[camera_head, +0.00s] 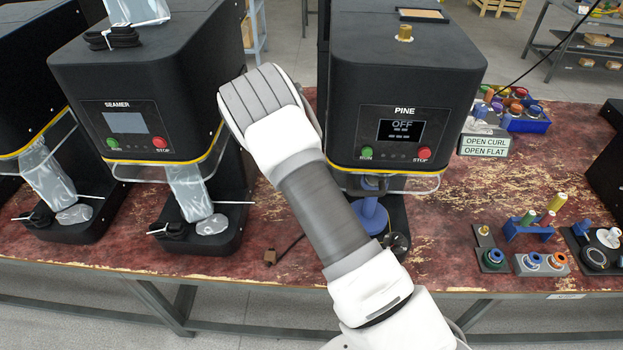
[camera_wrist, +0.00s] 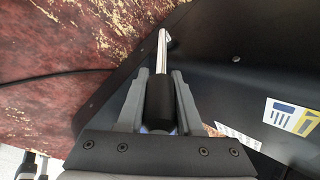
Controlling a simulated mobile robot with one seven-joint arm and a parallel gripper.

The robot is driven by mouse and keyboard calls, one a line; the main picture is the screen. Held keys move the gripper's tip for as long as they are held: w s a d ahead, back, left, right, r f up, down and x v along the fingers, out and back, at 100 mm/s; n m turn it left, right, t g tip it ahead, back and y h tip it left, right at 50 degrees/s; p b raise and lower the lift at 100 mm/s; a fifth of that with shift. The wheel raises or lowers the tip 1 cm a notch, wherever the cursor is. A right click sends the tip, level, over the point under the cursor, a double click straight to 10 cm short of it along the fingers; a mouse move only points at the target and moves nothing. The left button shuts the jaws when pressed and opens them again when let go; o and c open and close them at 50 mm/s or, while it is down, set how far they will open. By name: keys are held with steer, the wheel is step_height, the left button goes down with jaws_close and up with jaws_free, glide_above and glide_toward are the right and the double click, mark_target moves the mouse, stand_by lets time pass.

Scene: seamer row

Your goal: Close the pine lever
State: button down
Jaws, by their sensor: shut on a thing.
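The machine labelled PINE (camera_head: 355,75) is a black seamer with a screen reading OFF, a green RUN button and a red STOP button. In the wrist view, my gripper (camera_wrist: 160,74) has its two grey fingers on either side of the lever's black grip (camera_wrist: 159,104) and is shut on it. The lever's bare metal rod (camera_wrist: 163,48) runs on beyond the fingertips, beside a black machine surface. In the head view my arm reaches up along the left side of the PINE machine. My fingers and the lever are hidden there.
Another seamer (camera_head: 160,90) stands left of my arm, with a further one at the left edge. The worn red bench (camera_head: 455,225) carries spools and small fixtures at right. A blue bin (camera_head: 528,124) and an OPEN CURL / OPEN FLAT sign (camera_head: 484,145) stand behind them.

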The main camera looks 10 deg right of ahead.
steer(key=shift+w+r, duration=0.1)
steer(key=shift+r, duration=0.05)
steer(key=c, duration=0.6)
jaws_free()
steer(key=p+v, duration=0.2)
steer(key=v, duration=1.5)
steer(key=shift+s+r, duration=0.1)
steer(key=shift+s, duration=0.1)
steer(key=shift+s+a, duration=0.1)
steer(key=shift+a, duration=0.05)
